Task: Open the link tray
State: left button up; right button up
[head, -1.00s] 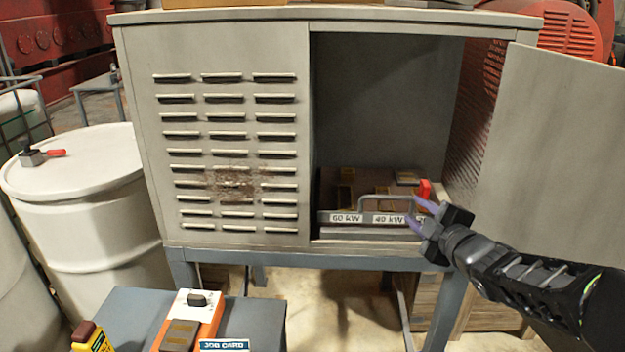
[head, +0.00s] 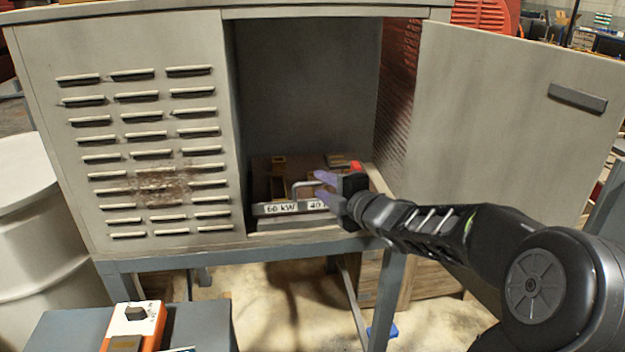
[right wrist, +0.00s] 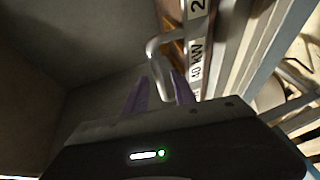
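The link tray (head: 262,210) is a low drawer inside the grey cabinet, with white labels reading 60 kW and 40 kW on its front. A grey bar handle (head: 299,185) rises at its front; it also shows in the right wrist view (right wrist: 153,47). My right gripper (head: 322,187) is at the handle, its purple fingers apart. In the right wrist view the fingers (right wrist: 160,92) stand either side of the handle's end; I cannot tell whether they touch it. The red part on the tray (head: 356,166) shows just behind the gripper. My left gripper is not in view.
The cabinet's right door (head: 500,130) stands wide open beside my right arm. The louvred left door (head: 130,150) is shut. A white drum (head: 35,230) stands at left, and a small blue-grey table (head: 75,330) with an orange-and-white device (head: 135,325) is in front.

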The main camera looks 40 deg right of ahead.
jog(key=x, duration=0.5)
jog(key=shift+p, duration=0.3)
grip_shut()
dwell(1.1)
